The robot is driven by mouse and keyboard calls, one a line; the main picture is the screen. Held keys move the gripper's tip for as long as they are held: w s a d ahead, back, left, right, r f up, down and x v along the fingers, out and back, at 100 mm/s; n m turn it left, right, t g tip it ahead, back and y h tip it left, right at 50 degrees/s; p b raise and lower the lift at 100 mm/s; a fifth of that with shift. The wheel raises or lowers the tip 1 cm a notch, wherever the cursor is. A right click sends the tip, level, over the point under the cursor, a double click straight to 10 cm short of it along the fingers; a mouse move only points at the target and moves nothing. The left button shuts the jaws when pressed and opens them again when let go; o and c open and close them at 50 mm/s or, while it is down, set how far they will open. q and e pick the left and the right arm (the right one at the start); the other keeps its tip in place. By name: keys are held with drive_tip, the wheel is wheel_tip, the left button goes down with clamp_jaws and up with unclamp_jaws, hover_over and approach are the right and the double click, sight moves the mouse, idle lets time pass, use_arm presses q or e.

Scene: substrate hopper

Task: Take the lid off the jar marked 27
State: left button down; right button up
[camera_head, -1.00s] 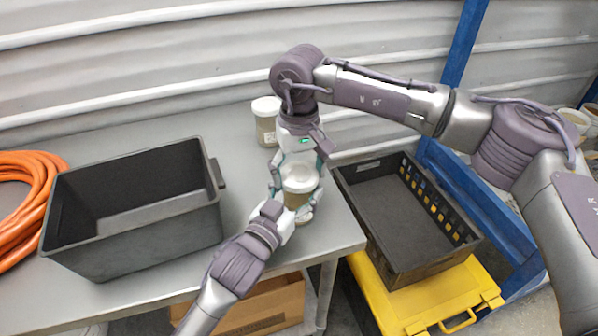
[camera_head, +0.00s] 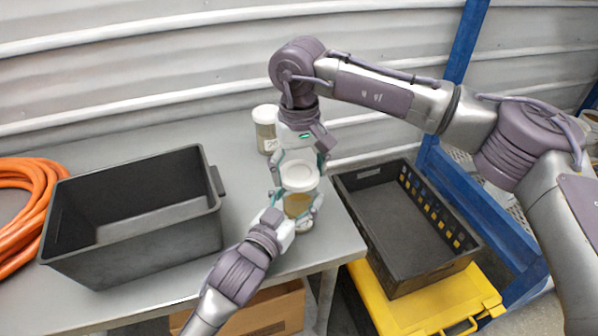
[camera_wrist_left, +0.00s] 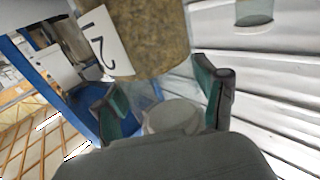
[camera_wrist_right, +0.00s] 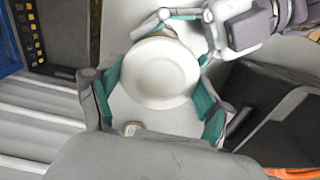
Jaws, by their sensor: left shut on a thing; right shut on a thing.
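A jar with amber-brown contents (camera_head: 297,205) and a white round lid (camera_head: 299,176) is between my two grippers near the table's right end. In the left wrist view the jar (camera_wrist_left: 155,35) fills the top, its label turned and seeming to read 27. My right gripper (camera_head: 298,171) comes from behind and above, shut on the lid; the lid also shows in the right wrist view (camera_wrist_right: 160,73). My left gripper (camera_head: 296,209) comes from the front, shut on the jar's body. The fingers partly hide the jar, and I cannot tell whether a gap lies under the lid.
A second white-lidded jar (camera_head: 265,128) stands behind, close to my right wrist. A black bin (camera_head: 135,245) and orange hose (camera_head: 38,205) are to the left on the grey table (camera_head: 240,185). A black crate (camera_head: 405,277) on a yellow case (camera_head: 455,305) stands right of the table.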

sight(299, 172)
use_arm(q)
drive_tip(key=shift+f, duration=0.1)
use_arm(e)
wheel_tip(299, 172, up, 3)
drive_tip(key=shift+r, duration=0.2)
use_arm(q)
unclamp_jaws()
